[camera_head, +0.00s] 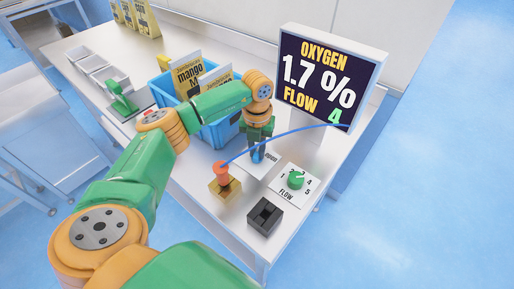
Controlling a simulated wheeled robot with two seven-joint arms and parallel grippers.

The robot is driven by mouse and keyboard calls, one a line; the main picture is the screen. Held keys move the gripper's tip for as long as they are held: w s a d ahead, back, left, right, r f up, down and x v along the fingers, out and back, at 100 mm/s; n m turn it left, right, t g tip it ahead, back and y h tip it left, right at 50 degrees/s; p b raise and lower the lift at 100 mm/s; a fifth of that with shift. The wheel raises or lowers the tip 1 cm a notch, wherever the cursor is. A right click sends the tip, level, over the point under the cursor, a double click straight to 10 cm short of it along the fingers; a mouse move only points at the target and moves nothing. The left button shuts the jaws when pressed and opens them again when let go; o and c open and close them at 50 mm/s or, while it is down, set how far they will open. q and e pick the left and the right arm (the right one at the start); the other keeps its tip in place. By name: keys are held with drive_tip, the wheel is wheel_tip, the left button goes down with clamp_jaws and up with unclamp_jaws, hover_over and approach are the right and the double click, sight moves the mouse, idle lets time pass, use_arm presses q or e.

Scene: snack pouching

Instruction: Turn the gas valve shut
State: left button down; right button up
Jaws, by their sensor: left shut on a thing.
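The gas valve appears to be the green flow knob (296,180) on a white plate marked FLOW with numbers around it. It sits near the table's right edge. My left gripper (258,153) points down to the left of and behind the knob, apart from it. Its fingers are shut on a small blue thing, mostly hidden by them. A white printed piece (270,158) lies beside the fingertips. The screen (328,80) reads OXYGEN 1.7 % and FLOW 4. My right gripper is out of view.
An orange-topped brass block (223,189) and a black slotted block (265,216) stand near the front edge. A thin blue hose (290,133) arches from the orange top to the screen. A blue crate (222,131) holds mango pouches (187,76). A green-handled tool (122,100) stands left.

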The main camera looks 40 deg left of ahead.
sight(257, 151)
use_arm(q)
drive_tip(key=shift+n+p, duration=0.3)
drive_tip(key=shift+n, duration=1.5)
drive_tip(key=c, duration=0.8)
unclamp_jaws()
wheel_tip(257, 151, up, 7)
drive_tip(key=shift+r+b, duration=0.1)
drive_tip(key=shift+b, duration=0.75)
drive_tip(key=shift+a, duration=0.1)
